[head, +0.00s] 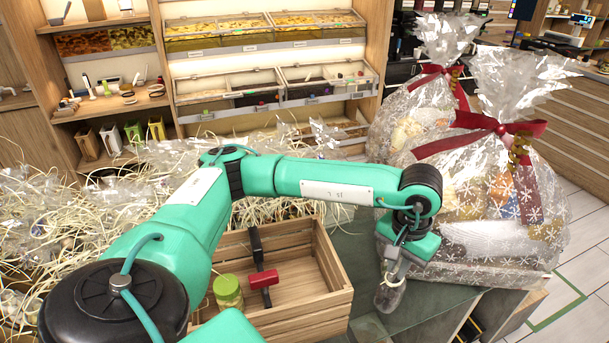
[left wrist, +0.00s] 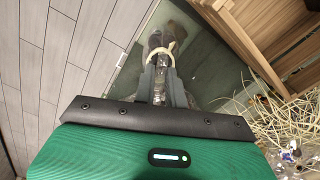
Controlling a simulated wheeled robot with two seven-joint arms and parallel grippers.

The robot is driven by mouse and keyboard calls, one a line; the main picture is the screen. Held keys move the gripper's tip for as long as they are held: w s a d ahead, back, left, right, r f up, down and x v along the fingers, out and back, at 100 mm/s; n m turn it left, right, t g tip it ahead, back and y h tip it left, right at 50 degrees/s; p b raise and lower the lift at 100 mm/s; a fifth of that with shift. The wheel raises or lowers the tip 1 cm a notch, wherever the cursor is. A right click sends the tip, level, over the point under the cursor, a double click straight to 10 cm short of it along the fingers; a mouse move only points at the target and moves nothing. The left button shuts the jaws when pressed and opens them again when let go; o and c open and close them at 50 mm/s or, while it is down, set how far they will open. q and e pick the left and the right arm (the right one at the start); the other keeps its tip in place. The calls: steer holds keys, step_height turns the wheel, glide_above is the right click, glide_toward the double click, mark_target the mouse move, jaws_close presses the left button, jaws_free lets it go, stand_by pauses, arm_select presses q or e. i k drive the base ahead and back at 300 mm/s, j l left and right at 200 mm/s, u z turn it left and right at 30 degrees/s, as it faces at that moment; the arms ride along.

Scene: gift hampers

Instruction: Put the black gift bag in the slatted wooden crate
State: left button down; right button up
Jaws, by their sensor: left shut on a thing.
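My left gripper (head: 393,268) is shut on the black gift bag (head: 389,296), to the right of the crate. The bag looks small, dark and greyish, and the fingers partly hide it. In the left wrist view the fingers (left wrist: 162,75) close on its narrow neck, beside a cream ring-like tie, with the dark body of the bag (left wrist: 170,32) beyond. I cannot tell whether the bag touches the counter. The slatted wooden crate (head: 330,318) stands to the left and also shows in the left wrist view (left wrist: 238,38). My right gripper is not in view.
The crate holds a green-lidded jar (head: 228,291) and a red and black mallet-like item (head: 263,279). Large wrapped hampers (head: 490,210) with red bows stand close on the right. Pale straw and clear wrap (head: 60,215) cover the left side. Dark counter (head: 430,308) shows around the bag.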

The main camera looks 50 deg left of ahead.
mark_target(294, 294)
steer(key=l+u, duration=0.1)
steer(key=l, duration=0.65)
steer(key=k+l, duration=0.1)
steer(key=l, duration=0.65)
steer(key=u, duration=1.1)
